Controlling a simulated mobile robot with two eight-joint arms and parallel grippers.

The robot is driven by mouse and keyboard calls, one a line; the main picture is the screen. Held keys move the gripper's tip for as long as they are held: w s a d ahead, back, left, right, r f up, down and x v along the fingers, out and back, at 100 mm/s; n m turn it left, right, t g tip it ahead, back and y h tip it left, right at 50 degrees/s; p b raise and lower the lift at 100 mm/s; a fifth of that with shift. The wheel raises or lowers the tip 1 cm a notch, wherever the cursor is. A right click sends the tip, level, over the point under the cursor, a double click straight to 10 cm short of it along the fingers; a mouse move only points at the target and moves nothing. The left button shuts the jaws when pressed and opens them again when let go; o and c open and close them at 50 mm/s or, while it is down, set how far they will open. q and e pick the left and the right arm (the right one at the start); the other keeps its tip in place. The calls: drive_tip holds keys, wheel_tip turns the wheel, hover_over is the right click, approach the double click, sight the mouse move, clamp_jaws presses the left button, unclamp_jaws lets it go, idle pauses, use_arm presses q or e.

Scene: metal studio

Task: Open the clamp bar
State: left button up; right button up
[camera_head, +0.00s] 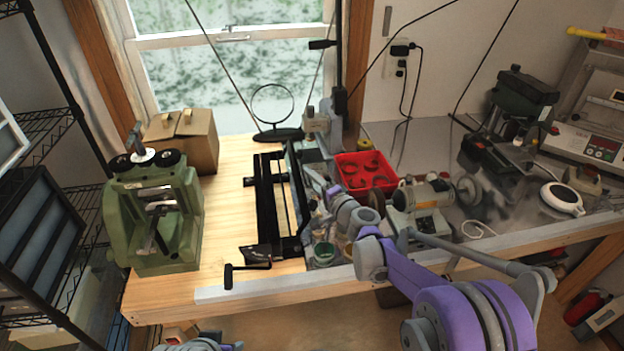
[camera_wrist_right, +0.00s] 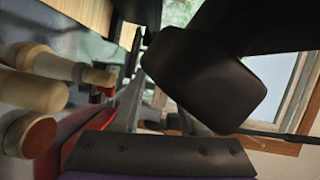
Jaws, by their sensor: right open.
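A black bench tool with long parallel bars (camera_head: 265,195) lies on the wooden bench, left of my right arm. I take the long bars to include the clamp bar, but cannot tell which one it is. A dark upright lever (camera_head: 340,60) rises behind it, with a black handle (camera_head: 321,44) to its left. My right gripper (camera_head: 312,178) is beside the tool's right side, open, with nothing seen between its fingers. In the right wrist view, the open fingers (camera_wrist_right: 160,105) are close to a rounded black block (camera_wrist_right: 195,75). Contact cannot be told. My left gripper is not in view.
A green press (camera_head: 155,210) and a cardboard box (camera_head: 185,140) stand left. Pale wooden handles (camera_wrist_right: 45,75) are near the right wrist. The left bench top is partly clear.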

clamp_jaws()
idle(1.4)
